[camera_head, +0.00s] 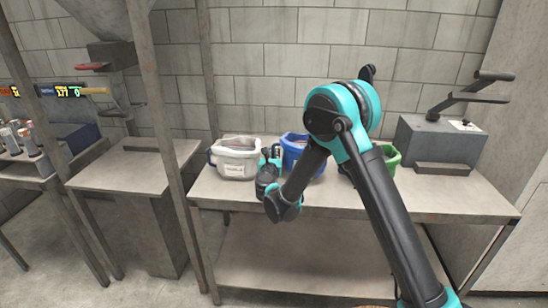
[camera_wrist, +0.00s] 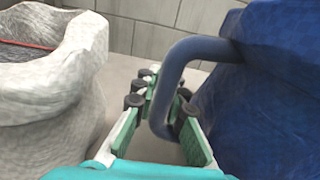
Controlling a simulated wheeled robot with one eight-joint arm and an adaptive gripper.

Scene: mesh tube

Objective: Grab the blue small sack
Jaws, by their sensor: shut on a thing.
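The blue small sack (camera_head: 300,152) stands on the table between a white sack and a green one, partly hidden by my arm. In the wrist view the blue sack (camera_wrist: 268,95) fills the right side, and its looped handle (camera_wrist: 166,85) reaches left between my fingers. My gripper (camera_head: 271,160) is beside the sack's left side. In the wrist view my gripper (camera_wrist: 160,115) is shut on the handle; the fingertips are partly hidden behind the loop.
A white sack (camera_head: 236,160) stands close on the left of my gripper, and also shows in the wrist view (camera_wrist: 50,80). A green sack (camera_head: 391,157) is behind my arm. A grey machine (camera_head: 437,142) stands at the table's right. The table front (camera_head: 440,200) is bare.

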